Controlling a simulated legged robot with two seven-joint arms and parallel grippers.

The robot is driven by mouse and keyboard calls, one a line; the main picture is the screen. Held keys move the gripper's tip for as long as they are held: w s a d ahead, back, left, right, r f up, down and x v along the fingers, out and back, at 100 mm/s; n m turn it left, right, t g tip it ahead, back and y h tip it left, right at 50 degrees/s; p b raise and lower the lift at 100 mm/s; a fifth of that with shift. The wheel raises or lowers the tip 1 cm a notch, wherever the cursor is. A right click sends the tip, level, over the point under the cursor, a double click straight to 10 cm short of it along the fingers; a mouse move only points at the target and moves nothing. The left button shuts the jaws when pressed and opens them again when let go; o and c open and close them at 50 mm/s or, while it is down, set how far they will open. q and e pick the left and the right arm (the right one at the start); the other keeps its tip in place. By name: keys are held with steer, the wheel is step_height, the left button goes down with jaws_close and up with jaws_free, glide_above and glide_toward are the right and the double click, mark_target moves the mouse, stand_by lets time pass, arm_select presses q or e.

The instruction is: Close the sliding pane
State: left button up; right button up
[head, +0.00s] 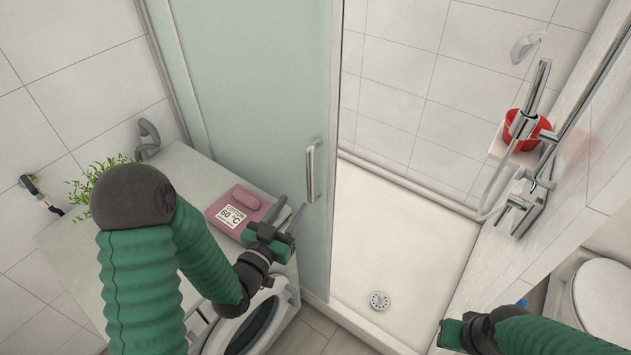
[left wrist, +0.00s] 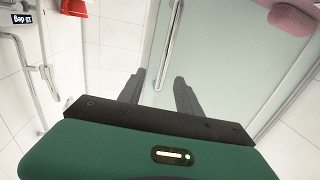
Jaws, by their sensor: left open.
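The sliding pane (head: 255,95) is a frosted, greenish glass panel on the left of the shower. Its right edge stands at mid-picture, and the shower is open to the right of it. A vertical metal handle (head: 311,172) is on the pane near that edge. My left gripper (head: 290,211) is open and empty, just below and left of the handle and apart from it. In the left wrist view the pane (left wrist: 225,60) and handle (left wrist: 178,40) lie beyond the spread fingers (left wrist: 159,85). My right gripper (head: 450,333) is low at the right; its fingers are unclear.
A washing machine (head: 250,325) stands under a counter (head: 185,165) with a pink towel (head: 235,205) and a plant (head: 85,185). The white shower tray (head: 390,250) is clear. A red bucket (head: 525,130), shower fittings and a toilet (head: 605,295) are at the right.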

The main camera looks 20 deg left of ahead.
mark_target(309, 175)
arm_select(q)
steer(key=w, duration=0.4)
steer(key=w+b, duration=0.1)
steer(key=w, duration=0.3)
steer(key=w+d, duration=0.1)
steer(key=w, duration=0.4)
steer(key=shift+f+b, duration=0.1)
steer(key=shift+b, duration=0.3)
steer(key=shift+w+d, duration=0.15)
steer(key=shift+w, duration=0.15)
steer(key=shift+a, duration=0.3)
steer(key=shift+c, duration=1)
steer(key=c, duration=0.5)
jaws_close()
arm_select(e)
steer(key=f, duration=0.1)
steer(key=a+f, duration=0.1)
steer(key=f, duration=0.1)
steer(key=shift+f, duration=0.2)
